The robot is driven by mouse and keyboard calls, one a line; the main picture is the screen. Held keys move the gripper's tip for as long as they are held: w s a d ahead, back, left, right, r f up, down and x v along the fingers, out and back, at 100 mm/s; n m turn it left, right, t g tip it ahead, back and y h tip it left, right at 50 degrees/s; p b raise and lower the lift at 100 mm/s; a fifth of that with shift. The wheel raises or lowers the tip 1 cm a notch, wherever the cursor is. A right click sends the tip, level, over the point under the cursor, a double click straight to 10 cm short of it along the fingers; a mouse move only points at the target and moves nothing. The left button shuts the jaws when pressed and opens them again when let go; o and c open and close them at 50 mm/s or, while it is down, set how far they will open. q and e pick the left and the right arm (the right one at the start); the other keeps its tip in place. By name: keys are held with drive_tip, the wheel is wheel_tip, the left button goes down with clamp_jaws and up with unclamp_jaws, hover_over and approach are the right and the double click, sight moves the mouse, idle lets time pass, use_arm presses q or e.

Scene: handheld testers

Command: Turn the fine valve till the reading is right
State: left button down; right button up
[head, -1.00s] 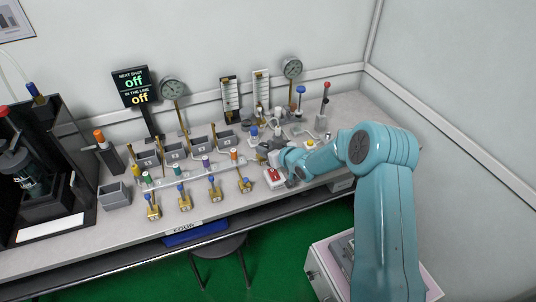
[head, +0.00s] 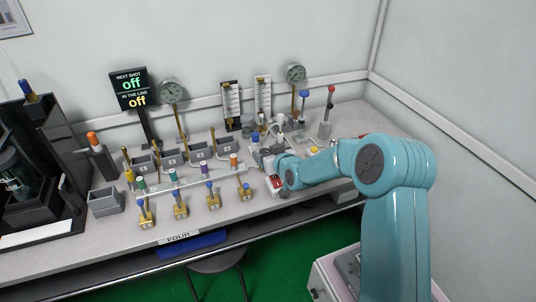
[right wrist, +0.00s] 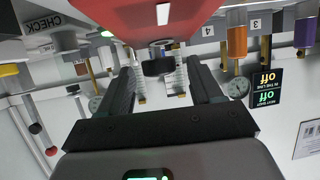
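My right gripper (head: 262,156) reaches in from the right, low among the fittings at the middle of the bench. In the right wrist view, which is upside down, its two dark fingers (right wrist: 162,88) stand apart. A dark round knob (right wrist: 158,67) shows between them, with no clear contact. I cannot tell whether this is the fine valve. Two dial gauges (head: 172,91) (head: 295,73) and two upright flow scales (head: 231,104) (head: 263,97) stand at the back. The display (head: 133,89) reads "off" on both lines. My left gripper is not in view.
A red-topped box (head: 275,183) sits right by the gripper. A manifold (head: 190,178) with coloured knobs and several brass valves (head: 180,205) lie to the left. A red-tipped lever (head: 327,112) and a blue knob (head: 304,93) stand behind my arm. The bench's front edge is near.

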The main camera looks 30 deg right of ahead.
drive_tip(key=shift+s, duration=0.1)
drive_tip(key=v, duration=1.6)
drive_tip(key=shift+b, duration=0.45)
drive_tip(key=shift+s+r, duration=0.1)
drive_tip(key=shift+r, duration=0.05)
drive_tip(key=s+a+f+n+g+y+p, duration=0.2)
drive_tip(key=a+f+g+y+p, duration=0.35)
drive_tip(key=a+f, duration=0.85)
drive_tip(key=s+a+f+m+g+p, duration=0.1)
drive_tip(key=s+a+f+g, duration=0.2)
drive_tip(key=s, duration=0.6)
drive_tip(key=s+a+f+m+g+p, duration=0.1)
drive_tip(key=s+a+f+g, duration=0.3)
drive_tip(key=s+a+f, duration=0.2)
drive_tip(key=s+a, duration=0.2)
drive_tip(key=s, duration=0.1)
drive_tip(key=shift+s+a+f+y+p, duration=0.2)
drive_tip(key=shift+a+f+y+p, duration=0.1)
drive_tip(key=shift+f+y+p, duration=0.05)
